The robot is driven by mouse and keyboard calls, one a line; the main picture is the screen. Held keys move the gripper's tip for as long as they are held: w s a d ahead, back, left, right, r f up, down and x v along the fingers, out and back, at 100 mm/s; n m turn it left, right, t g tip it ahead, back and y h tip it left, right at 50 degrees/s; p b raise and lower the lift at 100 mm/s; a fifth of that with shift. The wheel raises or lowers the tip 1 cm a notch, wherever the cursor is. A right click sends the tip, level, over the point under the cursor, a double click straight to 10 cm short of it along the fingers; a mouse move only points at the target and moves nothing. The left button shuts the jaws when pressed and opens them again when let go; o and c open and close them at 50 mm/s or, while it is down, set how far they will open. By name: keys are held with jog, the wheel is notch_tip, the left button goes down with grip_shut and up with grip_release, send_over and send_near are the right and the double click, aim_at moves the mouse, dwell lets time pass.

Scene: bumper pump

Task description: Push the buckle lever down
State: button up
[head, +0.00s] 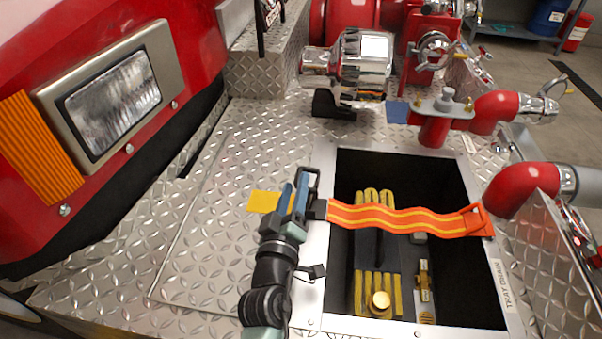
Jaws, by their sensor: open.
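An orange strap (400,218) with yellow stripes runs across the open tray. Its left end meets a dark buckle (319,209) at the tray's left rim. A dark frame-like part, seemingly the raised buckle lever (313,175), stands up just above the buckle in the picture. My gripper (296,188) is open, with blue-grey fingers just left of the buckle and close beside the lever. I cannot tell whether a finger touches the lever. The fingers partly hide the lever and the buckle's left side.
The tray (323,265) has a pale metal rim and holds yellow-and-dark gear. An orange hook (480,220) ends the strap at the right rim. Yellow (263,201) and blue (397,112) patches lie on the tread plate. Red pipes (520,188) stand at right, chrome fittings (362,65) behind.

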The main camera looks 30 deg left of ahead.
aim_at(299, 172)
jog(key=x, duration=0.7)
jog(key=shift+w+f, duration=0.2)
jog(key=shift+w, duration=0.05)
jog(key=c, duration=0.7)
grip_shut()
